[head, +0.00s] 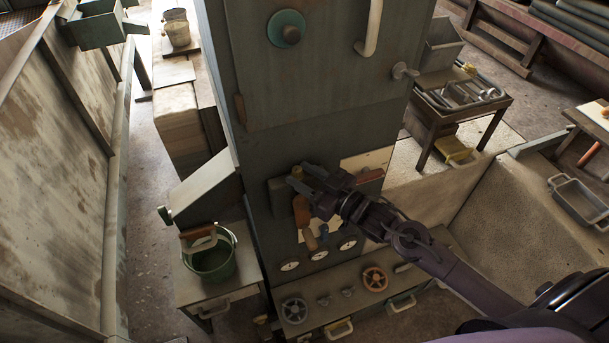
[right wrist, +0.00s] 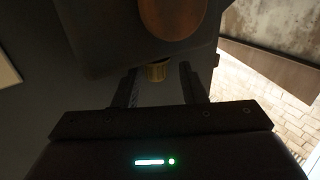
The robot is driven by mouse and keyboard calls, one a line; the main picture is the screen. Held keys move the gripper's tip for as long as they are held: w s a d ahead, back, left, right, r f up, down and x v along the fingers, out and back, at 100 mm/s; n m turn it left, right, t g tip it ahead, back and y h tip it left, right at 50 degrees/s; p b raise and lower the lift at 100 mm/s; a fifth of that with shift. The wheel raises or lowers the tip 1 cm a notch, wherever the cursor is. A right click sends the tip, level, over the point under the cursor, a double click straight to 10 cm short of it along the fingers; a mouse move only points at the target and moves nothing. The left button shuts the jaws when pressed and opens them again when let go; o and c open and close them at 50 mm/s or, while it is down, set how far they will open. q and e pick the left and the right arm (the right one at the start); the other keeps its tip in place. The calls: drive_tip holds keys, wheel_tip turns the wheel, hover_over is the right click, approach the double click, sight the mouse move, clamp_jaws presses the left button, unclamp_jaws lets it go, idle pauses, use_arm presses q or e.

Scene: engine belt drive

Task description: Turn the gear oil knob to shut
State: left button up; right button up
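A small brass knob (head: 297,172) sits on a dark box on the front of the tall grey-green cabinet (head: 310,110). My right gripper (head: 300,180) reaches in from the right, with its fingers at this knob. In the right wrist view the brass knob (right wrist: 156,71) shows between the two fingertips, with a gap on each side, so the gripper is open. I cannot tell how deep the knob sits between the fingers. No label is readable, so I cannot tell whether this is the gear oil knob. My left gripper is not in view.
A brown-orange handle (head: 302,210) is just below the brass knob, near my right fingers. Several gauges (head: 318,255) are lower down. A grey handwheel (head: 295,310) and an orange handwheel (head: 375,279) are on the ledge. A green bucket (head: 212,258) stands at left.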

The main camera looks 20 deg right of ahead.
drive_tip(key=shift+w+d+h, duration=0.15)
drive_tip(key=shift+d+h, duration=0.05)
drive_tip(key=shift+h, duration=0.1)
